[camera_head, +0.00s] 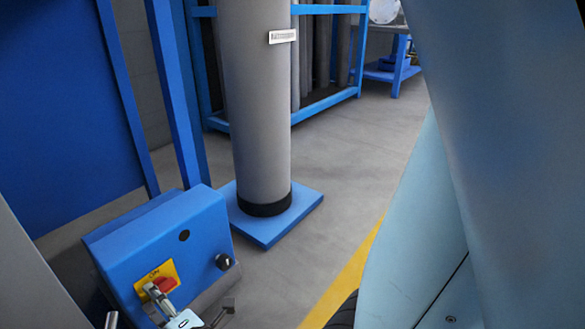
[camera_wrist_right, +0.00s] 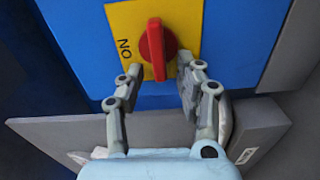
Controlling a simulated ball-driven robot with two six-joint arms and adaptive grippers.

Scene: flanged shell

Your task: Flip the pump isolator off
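The pump isolator is a red rotary handle (camera_head: 166,284) on a yellow plate (camera_head: 147,286), low on the front of a blue box (camera_head: 150,238). The right wrist view shows the red handle (camera_wrist_right: 155,50) in line with the wrist, with "ON" lettering on the yellow plate (camera_wrist_right: 120,20) to its left. My right gripper (camera_wrist_right: 158,70) is open, one finger on each side of the handle. The left finger looks apart from it; whether the right finger touches is unclear. In the head view my right gripper (camera_head: 172,303) is partly cut off below. My left gripper is not in view.
A black knob (camera_head: 223,261) sits right of the isolator on the same box. A grey column (camera_head: 258,110) on a blue base plate (camera_head: 307,200) stands behind. Open grey floor (camera_head: 345,170) and a yellow line (camera_head: 345,275) lie to the right.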

